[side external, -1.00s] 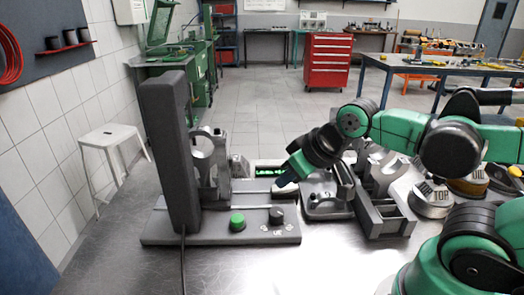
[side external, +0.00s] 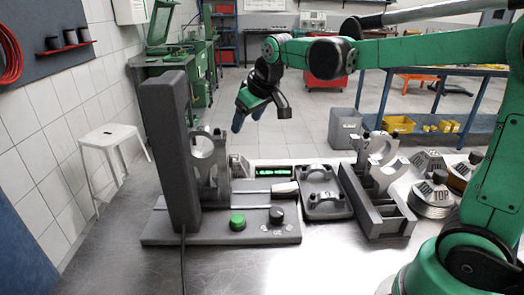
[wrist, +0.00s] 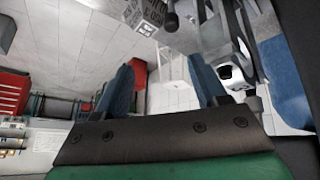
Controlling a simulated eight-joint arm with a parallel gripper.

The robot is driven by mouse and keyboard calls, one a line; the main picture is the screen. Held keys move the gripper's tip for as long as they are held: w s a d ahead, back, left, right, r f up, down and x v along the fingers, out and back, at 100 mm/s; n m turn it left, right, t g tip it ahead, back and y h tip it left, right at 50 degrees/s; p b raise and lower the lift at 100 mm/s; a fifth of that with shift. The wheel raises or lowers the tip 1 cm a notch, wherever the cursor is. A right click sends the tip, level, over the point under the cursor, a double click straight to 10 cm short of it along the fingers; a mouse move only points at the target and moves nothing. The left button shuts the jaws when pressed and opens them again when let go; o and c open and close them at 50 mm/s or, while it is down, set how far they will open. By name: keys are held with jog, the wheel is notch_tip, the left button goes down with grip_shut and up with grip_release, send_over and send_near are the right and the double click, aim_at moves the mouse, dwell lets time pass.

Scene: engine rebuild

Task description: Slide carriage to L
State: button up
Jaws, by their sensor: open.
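The grey bench fixture (side external: 225,230) stands at the left of the steel table, with a tall dark column. A grey ring-shaped holder (side external: 222,160) stands upright beside the column. A bar with a pale tip (side external: 285,188) sticks out to the right, below a green-lit display (side external: 273,172). I cannot tell for sure which part is the carriage, and no L mark is legible. My gripper (side external: 247,117) is open and empty, in the air above the fixture and apart from it. In the wrist view its blue fingers (wrist: 160,80) are spread with nothing between them.
A green button (side external: 237,222) and a black knob (side external: 276,215) are on the fixture's base. The table's front is clear.

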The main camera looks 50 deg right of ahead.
jog(key=w+f+n+g, duration=0.1)
jog(key=w, duration=0.1)
jog(key=w+f+g, duration=0.2)
jog(key=w+f+n+g, duration=0.1)
jog(key=w+f+g, duration=0.1)
jog(key=w, duration=0.1)
jog(key=shift+a+f+n, duration=0.1)
jog(key=shift+a+n, duration=0.15)
jog(key=shift+n, duration=0.05)
jog(key=shift+a+f+g, duration=0.2)
jog(key=shift+f+g, duration=0.3)
jog(key=shift+f, duration=0.15)
jog(key=shift+w+d+f, duration=0.1)
jog(key=shift+f, duration=2.65)
grip_shut()
